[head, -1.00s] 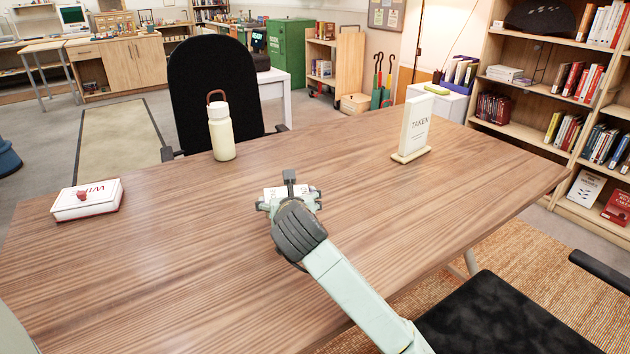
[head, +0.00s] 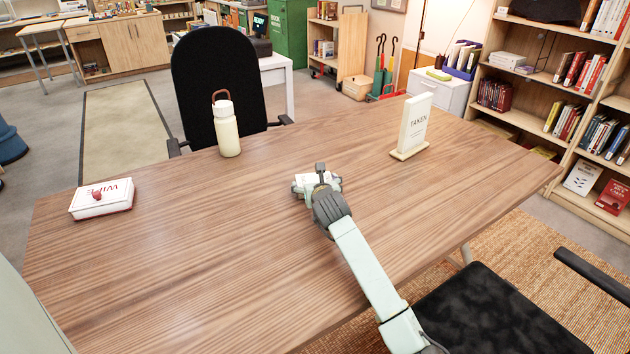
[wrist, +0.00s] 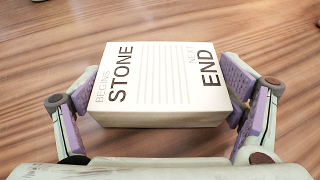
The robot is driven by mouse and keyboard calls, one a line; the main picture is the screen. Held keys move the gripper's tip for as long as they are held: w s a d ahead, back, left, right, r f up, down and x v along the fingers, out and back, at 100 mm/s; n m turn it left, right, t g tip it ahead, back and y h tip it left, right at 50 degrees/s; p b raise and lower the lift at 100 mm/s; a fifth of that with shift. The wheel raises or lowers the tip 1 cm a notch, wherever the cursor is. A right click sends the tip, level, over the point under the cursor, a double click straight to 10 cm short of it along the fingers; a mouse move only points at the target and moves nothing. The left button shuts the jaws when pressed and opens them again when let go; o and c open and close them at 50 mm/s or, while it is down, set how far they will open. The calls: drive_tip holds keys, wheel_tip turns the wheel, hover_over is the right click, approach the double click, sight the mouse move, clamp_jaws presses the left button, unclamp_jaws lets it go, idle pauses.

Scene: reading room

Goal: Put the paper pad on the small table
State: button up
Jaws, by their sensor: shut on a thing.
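The paper pad (wrist: 155,80) is a thick white block with dark lettering and ruled lines. My gripper (wrist: 165,112) is shut on it, one purple-padded finger at each side. In the head view, my gripper (head: 317,183) is over the middle of the wooden desk, and a little of the pad (head: 301,181) shows white behind it. I cannot tell whether the pad touches the desk. A low white table (head: 277,66) stands behind the black chair, partly hidden by it; a dark device is on it.
On the desk (head: 220,270) stand a cream bottle (head: 227,134), a TAKEN sign (head: 412,128) and a white WIPE box (head: 101,199). A black chair (head: 218,85) is at the far side, another (head: 500,315) at the near right. A white cabinet (head: 438,94) stands beyond the sign.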

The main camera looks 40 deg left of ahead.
drive_tip(key=shift+f, duration=0.1)
drive_tip(key=shift+f+b, duration=0.3)
drive_tip(key=shift+b, duration=0.05)
drive_tip(key=o, duration=1.1)
drive_tip(key=shift+r, duration=0.1)
drive_tip(key=shift+c, duration=0.2)
